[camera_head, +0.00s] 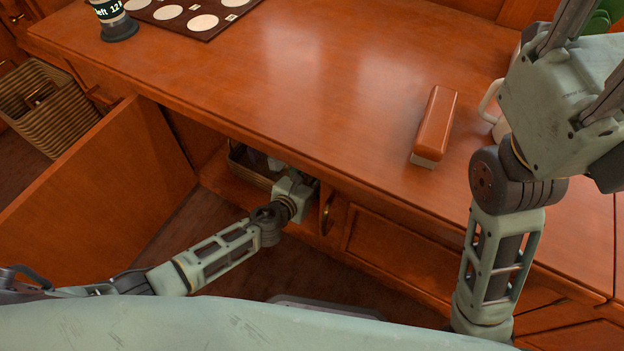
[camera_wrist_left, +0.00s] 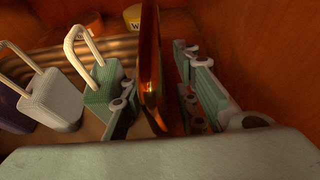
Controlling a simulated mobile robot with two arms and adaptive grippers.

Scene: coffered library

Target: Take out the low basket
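The low basket (camera_head: 246,172) stands inside the open cabinet under the desk, and only part of its rim and wall shows in the head view. In the left wrist view its ribbed wall (camera_wrist_left: 112,50) lies behind a green padlock-shaped item (camera_wrist_left: 102,82) and a white one (camera_wrist_left: 52,100). My left gripper (camera_head: 296,181) reaches into the cabinet at the basket's right end. Its fingers are spread on either side of an upright brown panel with a shiny edge (camera_wrist_left: 150,60); firm contact is not clear. My right gripper is raised at the upper right, its fingertips outside the picture.
The cabinet door (camera_head: 105,195) stands open to the left. Another basket (camera_head: 45,105) is on the far left. On the desk (camera_head: 290,75) are an orange-topped block (camera_head: 436,120), a patterned mat (camera_head: 190,14), a labelled container (camera_head: 113,18) and a partly hidden white mug (camera_head: 492,105).

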